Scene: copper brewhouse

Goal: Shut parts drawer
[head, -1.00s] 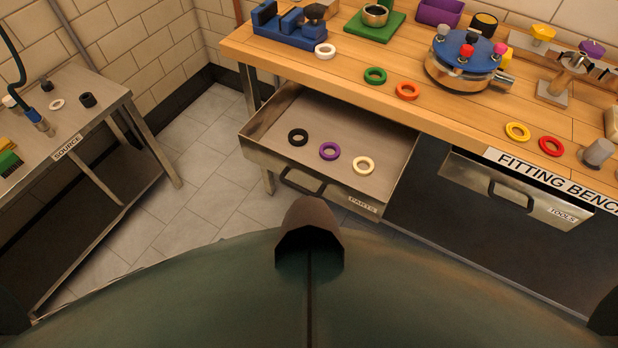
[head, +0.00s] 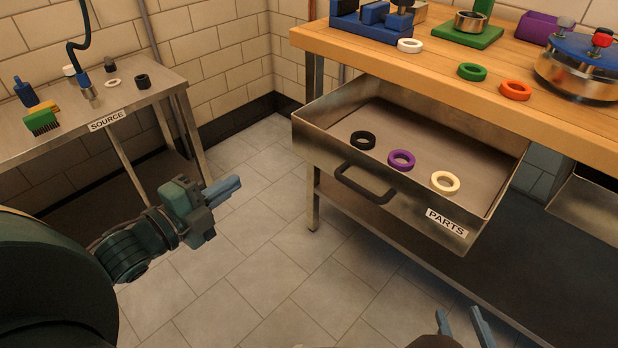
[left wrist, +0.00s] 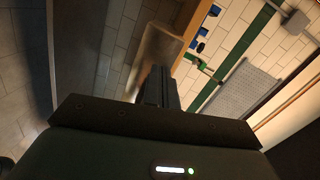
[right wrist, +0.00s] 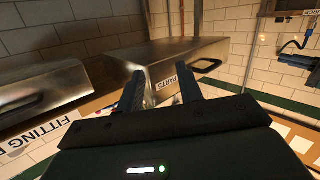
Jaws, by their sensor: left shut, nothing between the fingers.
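The parts drawer (head: 310,150) is pulled out from under the bench, its metal front facing me with a dark handle (head: 365,184) and a PARTS label (head: 446,223). Black (head: 363,140), purple (head: 401,160) and cream (head: 445,182) rings lie inside. My left gripper (head: 226,190) is shut and empty, left of the drawer and apart from it. My right gripper (head: 460,322) is open and empty, low in front of the drawer's right part. In the right wrist view the drawer (right wrist: 170,80) shows beyond its parted fingers. The left wrist view shows the closed fingers (left wrist: 158,85).
The wooden bench top (head: 420,75) overhangs the drawer and carries rings, a blue fixture (head: 370,25) and a round metal vessel (head: 585,65). A source table (head: 150,110) stands at the left. Tiled floor (head: 270,260) is clear between table and drawer.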

